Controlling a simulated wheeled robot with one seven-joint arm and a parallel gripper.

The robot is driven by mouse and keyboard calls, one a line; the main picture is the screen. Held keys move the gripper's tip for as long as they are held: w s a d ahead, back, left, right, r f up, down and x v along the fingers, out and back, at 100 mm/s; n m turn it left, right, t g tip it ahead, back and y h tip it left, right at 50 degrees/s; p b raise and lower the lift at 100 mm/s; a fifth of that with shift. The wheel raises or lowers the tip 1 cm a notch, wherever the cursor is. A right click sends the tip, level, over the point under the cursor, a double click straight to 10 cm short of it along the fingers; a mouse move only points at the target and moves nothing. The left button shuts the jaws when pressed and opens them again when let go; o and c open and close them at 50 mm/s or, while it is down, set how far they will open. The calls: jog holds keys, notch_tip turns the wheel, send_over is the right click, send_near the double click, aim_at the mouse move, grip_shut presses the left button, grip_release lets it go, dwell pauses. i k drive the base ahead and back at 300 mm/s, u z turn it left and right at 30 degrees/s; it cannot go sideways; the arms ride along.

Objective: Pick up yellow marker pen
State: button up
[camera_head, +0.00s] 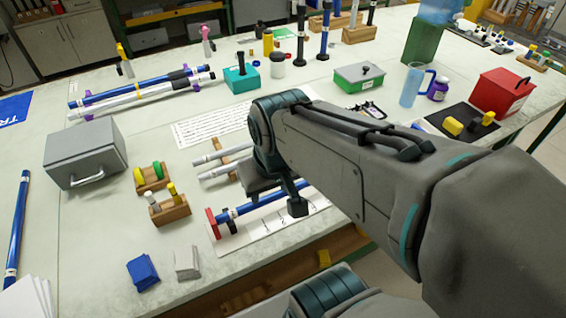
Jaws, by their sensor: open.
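I cannot tell for sure which yellow item is the marker pen. A slim yellow piece (172,192) stands upright in a small wooden holder (171,214) at the left front, beside a white piece (153,202). Another slim yellow item (121,51) stands at the far left of the table. My gripper (280,192) is open, low over the middle of the table, to the right of the wooden holder and apart from it. It is partly hidden behind my arm, near a blue rod (260,204) on a white marked board (239,238).
A second wooden holder (153,184) with yellow and green pieces is just behind the first. A grey box (84,160) stands to the left. Blue and grey cloths (143,271) lie in front. A printed sheet and pale rods lie behind my gripper. The table's front edge is close.

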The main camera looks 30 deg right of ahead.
aim_at(171, 186)
jog(key=k, duration=1.3)
jog(key=u, duration=0.8)
jog(key=i, duration=1.45)
jog(key=z, duration=0.75)
